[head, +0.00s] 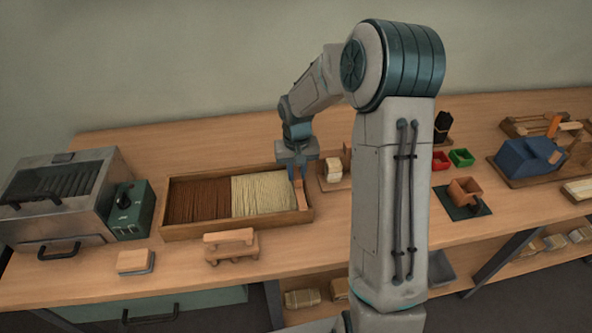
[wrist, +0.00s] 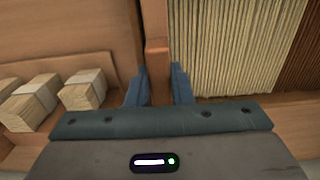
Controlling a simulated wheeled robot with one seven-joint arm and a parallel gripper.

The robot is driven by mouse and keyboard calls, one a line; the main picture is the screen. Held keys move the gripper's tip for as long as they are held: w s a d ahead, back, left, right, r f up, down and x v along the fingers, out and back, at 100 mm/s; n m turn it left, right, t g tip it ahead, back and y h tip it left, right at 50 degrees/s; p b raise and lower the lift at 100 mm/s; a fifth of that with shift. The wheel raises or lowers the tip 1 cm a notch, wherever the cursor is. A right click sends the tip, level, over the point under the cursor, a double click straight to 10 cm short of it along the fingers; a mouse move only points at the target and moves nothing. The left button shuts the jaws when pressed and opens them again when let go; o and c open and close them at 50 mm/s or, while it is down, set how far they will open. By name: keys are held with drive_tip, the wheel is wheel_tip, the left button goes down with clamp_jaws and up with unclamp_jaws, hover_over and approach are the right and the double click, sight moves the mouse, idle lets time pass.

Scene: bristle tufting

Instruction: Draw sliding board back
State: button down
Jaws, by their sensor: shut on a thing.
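A long wooden tray (head: 235,231) holds brown bristle fibres (head: 198,200) on the left and cream fibres (head: 262,195) on the right. The sliding board (head: 298,193) stands at the tray's right end, beside the cream fibres, mostly hidden by my gripper. My gripper (head: 297,173) points down over this end. In the wrist view, my gripper (wrist: 159,90) is shut on the upright wooden part of the board (wrist: 157,60), one finger on each side. The cream fibres (wrist: 235,45) lie just right of the fingers there. I cannot see the board's lower part.
A metal machine (head: 60,195) with a green box (head: 130,212) stands at left. A wooden hand tool (head: 230,245) and a brush-like block (head: 135,262) lie in front.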

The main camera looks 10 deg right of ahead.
drive_tip(key=shift+d, duration=0.2)
drive_tip(key=c, duration=1.3)
unclamp_jaws()
drive_tip(key=shift+d, duration=0.15)
drive_tip(key=shift+r, duration=0.1)
wheel_tip(320, 180, up, 14)
drive_tip(key=shift+f, duration=0.15)
drive_tip(key=s+t, duration=0.1)
drive_tip(key=s, duration=0.7)
drive_tip(key=s+a+r+t, duration=0.1)
drive_tip(key=s, duration=0.7)
drive_tip(key=s+t, duration=0.1)
drive_tip(key=s, duration=0.8)
drive_tip(key=shift+a+r+n, duration=0.15)
drive_tip(key=shift+r+n, duration=0.05)
drive_tip(key=shift+n, duration=0.2)
